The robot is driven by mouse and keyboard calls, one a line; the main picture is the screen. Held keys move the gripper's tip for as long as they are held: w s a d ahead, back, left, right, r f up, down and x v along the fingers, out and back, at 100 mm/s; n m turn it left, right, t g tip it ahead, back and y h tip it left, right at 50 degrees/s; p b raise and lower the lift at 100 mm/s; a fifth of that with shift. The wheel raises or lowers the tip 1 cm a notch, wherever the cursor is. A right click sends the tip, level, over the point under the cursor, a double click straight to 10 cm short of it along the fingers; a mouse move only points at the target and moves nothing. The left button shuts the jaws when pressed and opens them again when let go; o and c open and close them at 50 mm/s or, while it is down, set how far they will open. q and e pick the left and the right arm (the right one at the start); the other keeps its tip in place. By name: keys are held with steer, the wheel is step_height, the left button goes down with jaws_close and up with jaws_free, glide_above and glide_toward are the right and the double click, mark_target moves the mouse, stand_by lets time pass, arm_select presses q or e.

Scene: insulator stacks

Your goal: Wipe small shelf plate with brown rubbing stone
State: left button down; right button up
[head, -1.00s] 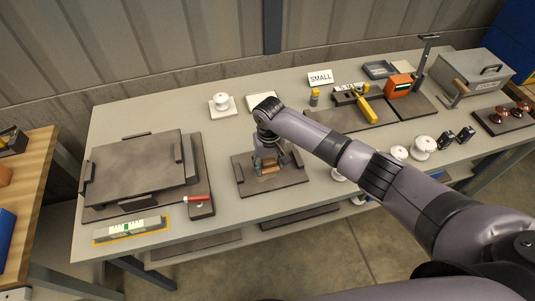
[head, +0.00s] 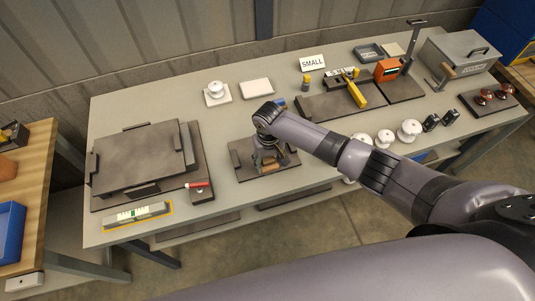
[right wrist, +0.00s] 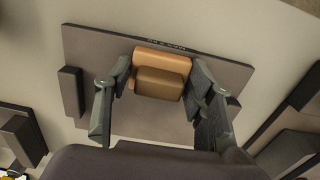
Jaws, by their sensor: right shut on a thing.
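The small shelf plate (head: 241,159) is a dark flat plate with raised blocks at its edges, lying near the front middle of the grey table. In the right wrist view the plate (right wrist: 88,46) fills the middle. My right gripper (head: 268,163) is over the plate, pointing down. The right wrist view shows its fingers (right wrist: 161,80) shut on the two sides of the brown rubbing stone (right wrist: 162,72), a block with an orange-tan part and a darker brown part. The stone is over the plate; contact beneath it is hidden. My left gripper is out of view.
A larger stacked plate (head: 140,160) lies left, with a red-handled tool (head: 198,185) and a level (head: 137,214) in front. White insulators (head: 385,138) stand to the right. A SMALL sign (head: 312,62), a yellow-handled tool (head: 355,90) and a grey box (head: 460,58) are behind.

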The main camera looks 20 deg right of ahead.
steer(key=shift+a+f, duration=0.1)
steer(key=shift+a, duration=0.85)
steer(key=shift+w+b, duration=0.7)
steer(key=shift+w, duration=0.2)
steer(key=shift+w+b, duration=0.45)
steer(key=shift+w, duration=0.45)
steer(key=w+b, duration=0.2)
steer(key=shift+w+a, duration=0.1)
steer(key=shift+w, duration=0.2)
steer(key=shift+w+b, duration=0.35)
steer(key=shift+w, duration=0.05)
steer(key=w+b, duration=0.1)
steer(key=b, duration=0.1)
steer(key=shift+w+b, duration=0.3)
steer(key=shift+w, duration=0.1)
steer(key=shift+w+a+b, duration=0.1)
steer(key=shift+w+b, duration=0.6)
